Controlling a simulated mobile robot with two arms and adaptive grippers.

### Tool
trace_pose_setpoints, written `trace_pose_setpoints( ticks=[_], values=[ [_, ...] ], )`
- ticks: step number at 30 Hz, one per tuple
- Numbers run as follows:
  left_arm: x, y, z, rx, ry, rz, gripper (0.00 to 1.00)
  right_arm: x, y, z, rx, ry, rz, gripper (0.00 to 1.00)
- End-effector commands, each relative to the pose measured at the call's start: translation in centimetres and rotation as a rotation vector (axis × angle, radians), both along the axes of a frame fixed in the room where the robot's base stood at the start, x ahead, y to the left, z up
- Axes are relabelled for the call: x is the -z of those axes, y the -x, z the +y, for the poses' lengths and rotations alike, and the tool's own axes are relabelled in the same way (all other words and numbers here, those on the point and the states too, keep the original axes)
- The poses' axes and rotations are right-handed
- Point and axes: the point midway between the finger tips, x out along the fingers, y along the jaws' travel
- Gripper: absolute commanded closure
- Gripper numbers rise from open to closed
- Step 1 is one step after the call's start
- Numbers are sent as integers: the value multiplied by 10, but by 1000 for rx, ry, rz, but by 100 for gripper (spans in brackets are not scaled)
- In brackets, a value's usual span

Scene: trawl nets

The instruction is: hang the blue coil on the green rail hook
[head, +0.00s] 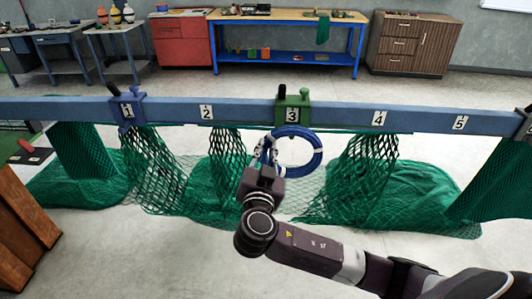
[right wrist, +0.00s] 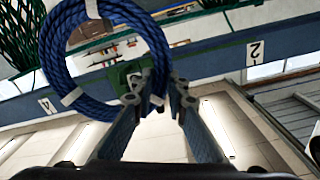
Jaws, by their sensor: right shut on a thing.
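The blue coil (head: 318,152) is a ring of rope with white ties. In the head view it is upright, overlapping the rail's lower edge below the green rail hook (head: 292,103) at number 3. My right gripper (head: 266,155) is shut on the coil's left side there. In the right wrist view the coil (right wrist: 50,58) fills the upper left, and one side passes between the fingers of my right gripper (right wrist: 158,98). Part of the green hook (right wrist: 122,76) shows behind the coil. The coil is not over the hook's upright pegs. My left gripper is not in view.
A long blue rail (head: 245,112) with number plates crosses the view. A blue hook (head: 128,107) is at number 1. Green nets (head: 375,165) hang below the rail and heap on the floor. A blue workbench (head: 285,17) and a wooden cabinet (head: 412,42) stand behind.

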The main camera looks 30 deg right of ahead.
Motion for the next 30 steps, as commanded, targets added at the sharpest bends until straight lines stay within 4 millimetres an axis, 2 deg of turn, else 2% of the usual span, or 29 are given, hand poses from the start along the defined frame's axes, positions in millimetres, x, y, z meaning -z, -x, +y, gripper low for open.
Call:
trace_pose_setpoints(
  ticks=[23,25,30],
  values=[
    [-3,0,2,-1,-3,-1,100,2,-47,-29,2,3,-3,100],
    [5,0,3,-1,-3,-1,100,11,-47,-29,1,0,-2,100],
    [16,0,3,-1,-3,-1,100,19,-47,-29,1,-1,-3,100]
  ],
)
